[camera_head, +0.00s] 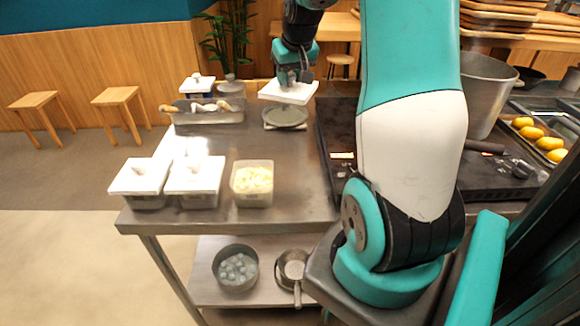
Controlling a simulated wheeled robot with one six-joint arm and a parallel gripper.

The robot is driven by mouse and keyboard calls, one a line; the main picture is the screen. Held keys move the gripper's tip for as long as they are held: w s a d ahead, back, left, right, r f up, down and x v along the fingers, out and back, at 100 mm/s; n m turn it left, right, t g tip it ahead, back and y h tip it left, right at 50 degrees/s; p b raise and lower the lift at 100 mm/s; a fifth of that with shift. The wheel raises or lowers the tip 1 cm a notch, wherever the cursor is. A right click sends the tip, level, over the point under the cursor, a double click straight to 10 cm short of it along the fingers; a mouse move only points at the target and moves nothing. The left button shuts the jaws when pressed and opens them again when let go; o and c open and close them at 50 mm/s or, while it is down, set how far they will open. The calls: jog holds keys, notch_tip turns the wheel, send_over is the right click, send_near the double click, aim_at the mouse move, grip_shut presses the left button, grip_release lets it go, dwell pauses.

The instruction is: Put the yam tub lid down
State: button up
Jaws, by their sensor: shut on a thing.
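My gripper (292,79) is shut on a white square lid (286,93) near the back of the steel counter. The lid looks level and is held above a round grey plate (285,117). I cannot tell how large the gap is. An open clear tub (253,199) with pale yellow pieces in it stands near the counter's front edge, with no lid on it. My fingertips are small in view and partly hidden at the lid's handle.
Two tubs with white lids (140,175) (195,174) stand left of the open tub. Another lidded tub (197,84) and a long utensil tray (207,116) are at the back left. A black cooktop (340,140) lies to the right. The counter's middle (285,152) is clear.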

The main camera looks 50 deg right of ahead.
notch_tip(320, 180, down, 21)
jog(key=shift+r+p, duration=0.15)
jog(key=shift+p, duration=0.5)
jog(key=o, duration=0.9)
